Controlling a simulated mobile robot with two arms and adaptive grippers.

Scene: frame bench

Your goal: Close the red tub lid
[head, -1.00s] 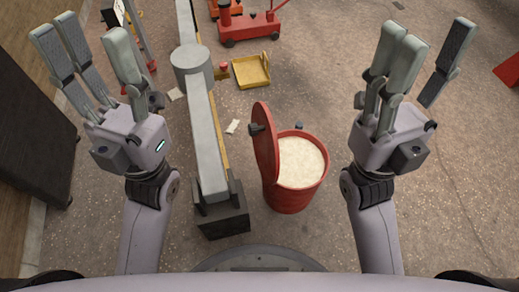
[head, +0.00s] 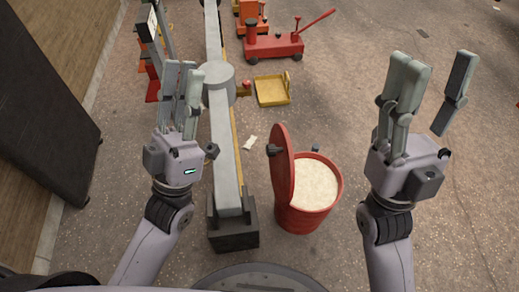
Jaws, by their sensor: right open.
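The red tub (head: 318,215) stands on the floor between my two grippers, filled with a pale material (head: 314,184). Its red lid (head: 283,165) stands upright on the tub's left side, open, with a dark knob (head: 273,149) on its left face. My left gripper (head: 181,85) is left of the lid, beyond the grey beam, and touches neither lid nor tub. Its fingers overlap in this view, so its opening is unclear. My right gripper (head: 437,82) is open and empty, to the right of the tub and apart from it.
A long grey beam (head: 227,165) on a dark base (head: 233,226) runs between my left gripper and the tub. A yellow tray (head: 271,91) and a red jack (head: 273,47) lie farther back. A dark cabinet (head: 45,110) is at the left. The floor right of the tub looks clear.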

